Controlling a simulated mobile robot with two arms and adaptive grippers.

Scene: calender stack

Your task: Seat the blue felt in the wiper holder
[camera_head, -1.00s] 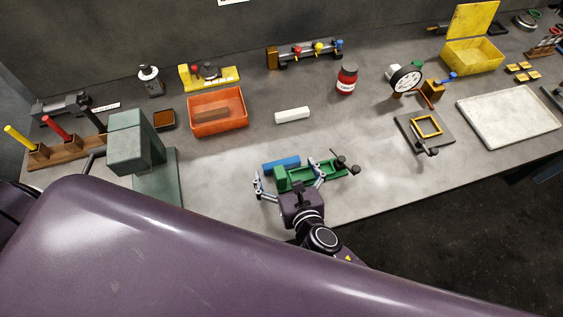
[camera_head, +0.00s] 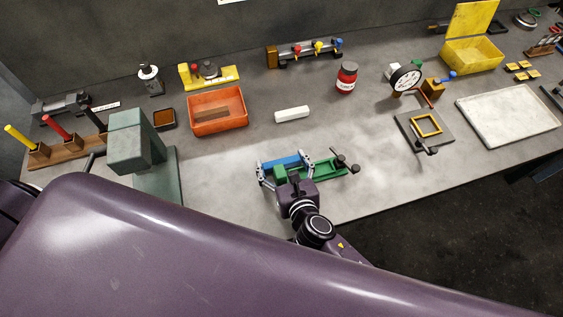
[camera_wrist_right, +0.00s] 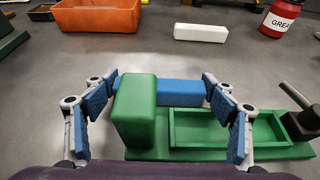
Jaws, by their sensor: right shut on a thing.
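The blue felt (camera_head: 289,161) is a long bar behind the left part of the green wiper holder (camera_head: 330,170). In the right wrist view the felt (camera_wrist_right: 178,93) is partly hidden by the holder's upright green block. The holder (camera_wrist_right: 185,154) has an open rectangular recess to the right of that block, and the recess looks empty. My right gripper (camera_head: 285,165) is shut on the felt, one finger at each end. In the right wrist view my right gripper (camera_wrist_right: 160,84) straddles the block. I cannot tell whether the felt touches the bench. My left gripper is not in view.
A black screw clamp (camera_head: 347,164) sits at the holder's right end. A white block (camera_head: 292,114), an orange bin (camera_head: 218,122) and a red grease jar (camera_head: 347,79) stand farther back. A grey-green press (camera_head: 137,142) is at the left.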

